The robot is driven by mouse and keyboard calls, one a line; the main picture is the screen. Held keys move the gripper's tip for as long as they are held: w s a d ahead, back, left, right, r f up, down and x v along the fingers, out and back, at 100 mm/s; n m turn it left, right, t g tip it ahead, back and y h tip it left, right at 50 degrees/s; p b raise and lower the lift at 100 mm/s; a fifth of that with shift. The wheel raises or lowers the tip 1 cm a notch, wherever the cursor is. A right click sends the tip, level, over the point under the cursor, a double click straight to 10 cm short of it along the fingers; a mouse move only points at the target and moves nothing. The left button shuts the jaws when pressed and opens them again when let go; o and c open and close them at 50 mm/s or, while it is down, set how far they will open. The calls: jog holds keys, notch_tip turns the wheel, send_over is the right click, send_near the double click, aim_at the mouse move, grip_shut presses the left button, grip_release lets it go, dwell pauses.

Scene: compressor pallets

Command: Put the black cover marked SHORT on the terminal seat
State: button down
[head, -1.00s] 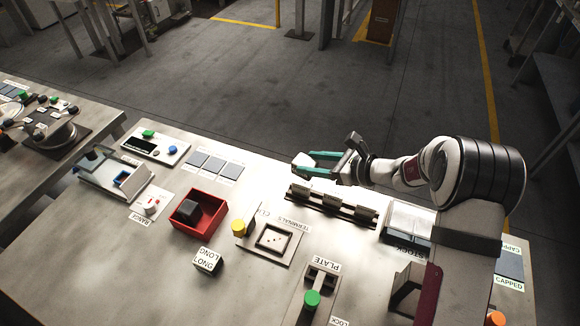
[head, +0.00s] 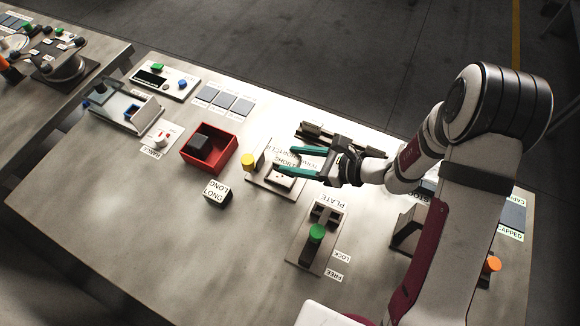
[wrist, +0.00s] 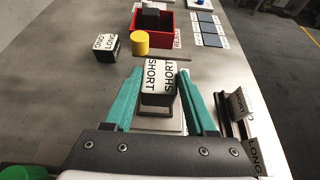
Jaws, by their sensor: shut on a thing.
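My gripper (head: 305,161) is shut on the black cover marked SHORT (wrist: 158,83), whose pale top label faces the wrist camera. In the head view the cover (head: 287,161) sits between the teal fingers, over the terminal plate (head: 262,180). The seat itself is mostly hidden by the cover and fingers; part of its pale plate (wrist: 162,124) shows below the cover in the wrist view. I cannot tell whether the cover touches the seat. A yellow knob (head: 248,161) stands at the plate's left edge.
A LONG cover (head: 217,195) lies loose at the front left. A red tray (head: 228,161) holds a black block. The PLATE fixture (head: 303,252) with a green knob stands in front.

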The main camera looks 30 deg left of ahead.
jog(key=f, duration=0.2)
jog(key=a+f, duration=0.1)
jog(key=f, duration=0.1)
jog(key=shift+a+f, duration=0.15)
jog(key=shift+f, duration=0.25)
jog(key=shift+c, duration=1.1)
grip_release()
jog(key=shift+f, duration=0.1)
